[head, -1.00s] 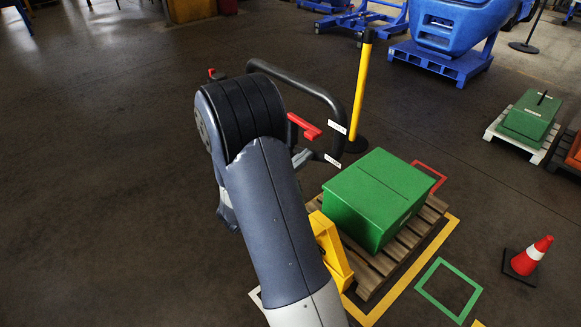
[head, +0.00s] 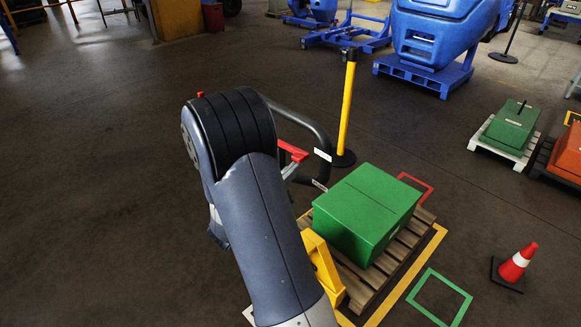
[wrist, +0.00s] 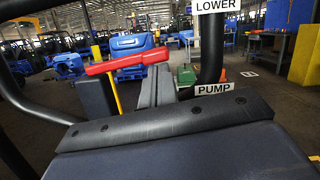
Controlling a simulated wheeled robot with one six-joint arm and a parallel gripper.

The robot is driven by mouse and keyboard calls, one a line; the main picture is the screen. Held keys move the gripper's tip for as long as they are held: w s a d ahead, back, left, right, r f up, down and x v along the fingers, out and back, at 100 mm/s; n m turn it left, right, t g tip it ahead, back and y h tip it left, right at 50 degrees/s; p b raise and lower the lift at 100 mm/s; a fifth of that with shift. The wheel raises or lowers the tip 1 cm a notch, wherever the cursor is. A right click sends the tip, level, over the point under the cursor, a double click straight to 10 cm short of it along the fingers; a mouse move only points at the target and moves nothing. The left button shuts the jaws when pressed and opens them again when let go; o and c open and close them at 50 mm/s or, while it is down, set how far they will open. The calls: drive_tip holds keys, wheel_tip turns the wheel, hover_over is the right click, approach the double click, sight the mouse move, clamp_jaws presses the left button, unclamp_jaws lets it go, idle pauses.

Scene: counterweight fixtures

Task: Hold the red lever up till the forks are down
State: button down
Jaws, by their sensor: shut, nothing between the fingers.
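The red lever (head: 293,152) sits on the handle of the pallet truck, right of my arm in the head view. In the wrist view the red lever (wrist: 118,64) runs across, its right end at the top of my gripper's grey fingers. My gripper (wrist: 157,88) is shut, with its tips close under the lever; I cannot tell whether they touch it. The truck's yellow body (head: 321,265) stands against a wooden pallet (head: 412,246) bearing a green box (head: 366,212). The forks are hidden, so their height does not show.
The black handle loop (head: 308,127) surrounds the lever. LOWER (wrist: 217,5) and PUMP (wrist: 215,88) labels show on it. A yellow post (head: 348,105) stands behind, and a traffic cone (head: 516,264) is at right. The floor to the left is clear.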

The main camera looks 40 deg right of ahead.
drive_tip(key=shift+r+n, duration=0.4)
drive_tip(key=shift+r, duration=0.1)
idle(0.5)
drive_tip(key=s+a+f+b, duration=0.2)
drive_tip(key=a+f+b, duration=0.2)
drive_tip(key=a, duration=0.5)
wheel_tip(320, 180, down, 2)
drive_tip(key=shift+s+a+f+b, duration=0.15)
drive_tip(key=shift+a+b, duration=0.15)
drive_tip(key=shift+b, duration=0.05)
idle(0.8)
